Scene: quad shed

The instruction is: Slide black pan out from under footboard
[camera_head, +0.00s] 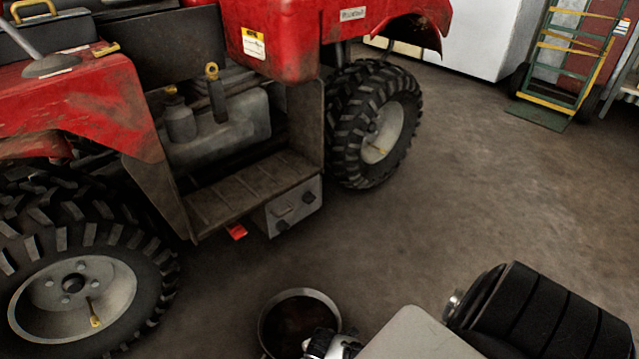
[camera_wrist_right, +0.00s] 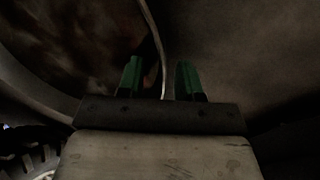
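The black pan (camera_head: 286,318), round with a pale rim and a dark inside, is on the floor at the bottom of the head view. It lies in front of the footboard (camera_head: 222,198), clear of it, with bare floor between. My right arm comes in from the lower right and its end covers part of the pan's right side. In the right wrist view, my right gripper (camera_wrist_right: 160,82) has its two green fingers apart. The pan's rim (camera_wrist_right: 160,50) runs between them, with gaps on both sides. My left gripper is out of view.
The red quad stands at the left, with a front wheel (camera_head: 373,125) and a rear wheel (camera_head: 75,290) beside the footboard. A small red item (camera_head: 237,231) is under the footboard's edge. A hand truck (camera_head: 570,60) stands at the back right. The middle floor is clear.

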